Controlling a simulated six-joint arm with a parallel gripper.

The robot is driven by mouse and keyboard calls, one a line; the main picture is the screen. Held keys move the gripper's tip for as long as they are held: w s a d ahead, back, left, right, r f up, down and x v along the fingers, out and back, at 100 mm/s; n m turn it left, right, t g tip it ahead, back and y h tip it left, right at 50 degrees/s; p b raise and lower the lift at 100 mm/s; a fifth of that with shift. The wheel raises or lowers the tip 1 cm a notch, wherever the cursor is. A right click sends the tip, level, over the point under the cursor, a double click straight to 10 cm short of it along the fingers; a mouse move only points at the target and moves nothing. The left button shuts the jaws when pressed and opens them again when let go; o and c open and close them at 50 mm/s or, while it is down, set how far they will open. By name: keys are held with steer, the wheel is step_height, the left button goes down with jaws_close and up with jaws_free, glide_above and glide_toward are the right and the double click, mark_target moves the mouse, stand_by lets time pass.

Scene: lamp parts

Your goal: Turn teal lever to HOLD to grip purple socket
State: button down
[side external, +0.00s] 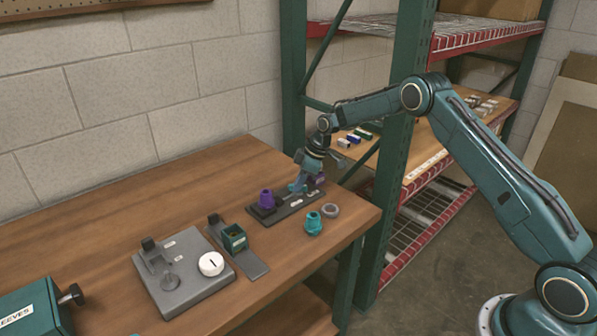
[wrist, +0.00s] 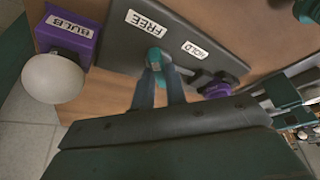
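The teal lever (wrist: 155,57) stands on the dark plate (wrist: 110,50), near the FREE label (wrist: 147,20); the HOLD label (wrist: 195,50) is to its right in the wrist view. My gripper (wrist: 159,70) has its fingers on both sides of the lever, with hardly any gap, and looks shut on it. The purple socket (wrist: 218,86) is at the right end of the plate in the wrist view. In the side view the purple socket (side external: 267,198) stands upright at the plate's left end. My gripper (side external: 299,186) is low over the plate and hides part of the lever.
A purple block marked BULB (wrist: 70,32) with a white bulb (wrist: 52,78) is beside the plate. A teal part (side external: 313,222) and a grey ring (side external: 330,210) lie in front.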

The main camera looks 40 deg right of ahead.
steer(key=shift+m, duration=0.4)
steer(key=m, duration=0.2)
steer(key=m+t+h, duration=0.1)
steer(key=m, duration=0.1)
steer(key=shift+s+a+h, duration=0.1)
steer(key=shift+a+h, duration=0.1)
steer(key=shift+h, duration=0.1)
steer(key=m+h, duration=0.1)
steer(key=m, duration=0.3)
steer(key=shift+a+m+h, duration=0.1)
steer(key=shift+m+h, duration=0.2)
steer(key=shift+h, duration=0.1)
steer(key=m, duration=0.2)
steer(key=m+h, duration=0.1)
steer(key=m, duration=0.1)
steer(key=shift+a+m+h, duration=0.1)
steer(key=shift+m+h, duration=0.2)
steer(key=shift+m+g+h, duration=0.5)
steer(key=shift+m+h, duration=0.2)
steer(key=shift+m, duration=1.3)
steer(key=c, duration=1.4)
jaws_free()
steer(key=shift+c, duration=0.2)
steer(key=shift+r, duration=0.15)
